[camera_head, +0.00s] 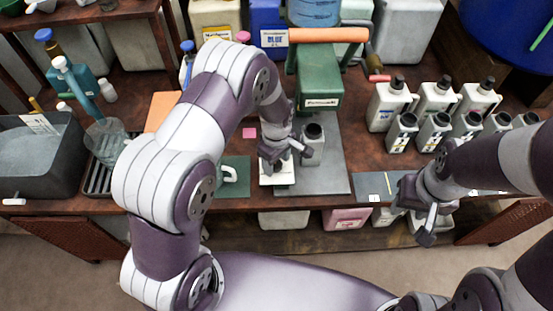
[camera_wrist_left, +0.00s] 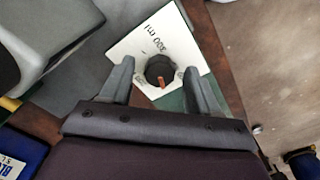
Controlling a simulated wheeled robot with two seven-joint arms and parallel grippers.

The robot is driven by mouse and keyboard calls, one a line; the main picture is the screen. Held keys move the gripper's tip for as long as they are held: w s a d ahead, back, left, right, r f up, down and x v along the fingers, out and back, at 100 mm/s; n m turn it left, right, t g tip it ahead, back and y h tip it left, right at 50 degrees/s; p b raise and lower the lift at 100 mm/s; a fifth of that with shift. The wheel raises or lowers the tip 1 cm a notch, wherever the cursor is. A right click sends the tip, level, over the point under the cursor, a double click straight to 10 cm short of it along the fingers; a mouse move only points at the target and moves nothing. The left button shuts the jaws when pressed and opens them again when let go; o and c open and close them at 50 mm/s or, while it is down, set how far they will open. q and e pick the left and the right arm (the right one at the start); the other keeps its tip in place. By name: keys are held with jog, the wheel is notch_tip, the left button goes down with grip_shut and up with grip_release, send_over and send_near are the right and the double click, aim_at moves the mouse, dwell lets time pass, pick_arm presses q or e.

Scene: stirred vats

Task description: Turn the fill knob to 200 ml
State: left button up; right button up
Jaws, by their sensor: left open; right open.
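The fill knob (camera_wrist_left: 160,69) is a round black knob with an orange-red pointer mark, seen in the left wrist view. It sits on a white plate (camera_wrist_left: 150,39) with printed text upside down in this view; it seems to read 300 ml. My left gripper (camera_wrist_left: 158,66) is open, with one finger on either side of the knob; contact is not visible. In the head view the left gripper (camera_head: 283,155) is above the white plate (camera_head: 277,174), and the knob is hidden. My right gripper (camera_head: 425,222) is open and empty, low in front of the bench's front edge.
A grey container with a dark opening (camera_head: 312,142) stands just right of the left gripper, below the green dispenser (camera_head: 318,82). Several white bottles (camera_head: 388,105) stand at the right. A grey tub (camera_head: 38,150) and a beaker (camera_head: 107,140) stand at the left.

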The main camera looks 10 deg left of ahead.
pick_arm(q)
jog(key=c, duration=1)
jog(key=shift+c, duration=0.2)
jog(key=m, duration=0.3)
jog(key=m+p, duration=0.1)
jog(key=m, duration=0.2)
jog(key=shift+m, duration=0.4)
jog(key=m, duration=0.3)
jog(key=shift+m+p, duration=0.3)
jog(key=shift+m, duration=1.5)
jog(key=shift+w+m, duration=0.1)
jog(key=shift+m, duration=0.2)
